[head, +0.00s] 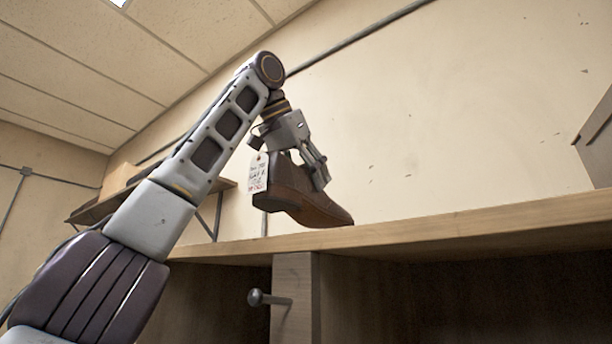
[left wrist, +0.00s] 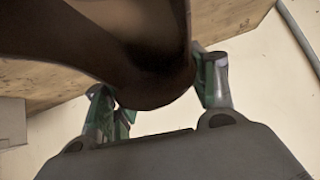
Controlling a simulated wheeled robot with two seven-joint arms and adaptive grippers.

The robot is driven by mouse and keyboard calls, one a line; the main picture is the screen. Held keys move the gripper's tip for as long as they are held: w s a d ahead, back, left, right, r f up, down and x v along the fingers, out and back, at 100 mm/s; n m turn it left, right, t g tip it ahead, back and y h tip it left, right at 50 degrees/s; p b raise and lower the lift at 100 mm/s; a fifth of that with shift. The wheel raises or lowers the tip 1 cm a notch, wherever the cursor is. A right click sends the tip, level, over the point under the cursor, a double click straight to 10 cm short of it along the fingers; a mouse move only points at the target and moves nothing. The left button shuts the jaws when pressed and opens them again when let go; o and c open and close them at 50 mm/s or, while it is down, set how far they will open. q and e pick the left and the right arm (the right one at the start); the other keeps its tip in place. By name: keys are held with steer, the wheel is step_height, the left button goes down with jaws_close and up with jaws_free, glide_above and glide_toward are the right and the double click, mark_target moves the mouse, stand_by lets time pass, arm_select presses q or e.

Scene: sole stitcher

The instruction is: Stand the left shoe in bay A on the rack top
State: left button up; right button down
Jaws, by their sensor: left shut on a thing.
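A brown leather shoe (head: 300,197) hangs in my left gripper (head: 318,172) at the front edge of the rack top (head: 430,230). The shoe is tilted, its toe pointing right and its heel to the left. A white tag (head: 257,173) with writing hangs beside its heel. In the left wrist view the fingers of my left gripper (left wrist: 160,92) are on both sides of the brown shoe (left wrist: 120,45). Whether the sole touches the rack top cannot be told. Any bay marking on the rack top is hidden by the low view. My right gripper is not in view.
A grey box-like object (head: 597,140) stands at the far right of the rack top. A wall shelf (head: 225,184) is behind my left arm. Below the rack top are dark open compartments, an upright divider (head: 296,300) and a round-headed peg (head: 268,298). The rack top between shoe and box looks clear.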

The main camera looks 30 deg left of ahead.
mark_target(306, 204)
arm_select(q)
steer(key=shift+f, duration=2.5)
steer(key=shift+f+b, duration=0.35)
steer(key=o, duration=1.7)
steer(key=shift+s, duration=0.1)
steer(key=shift+v, duration=6)
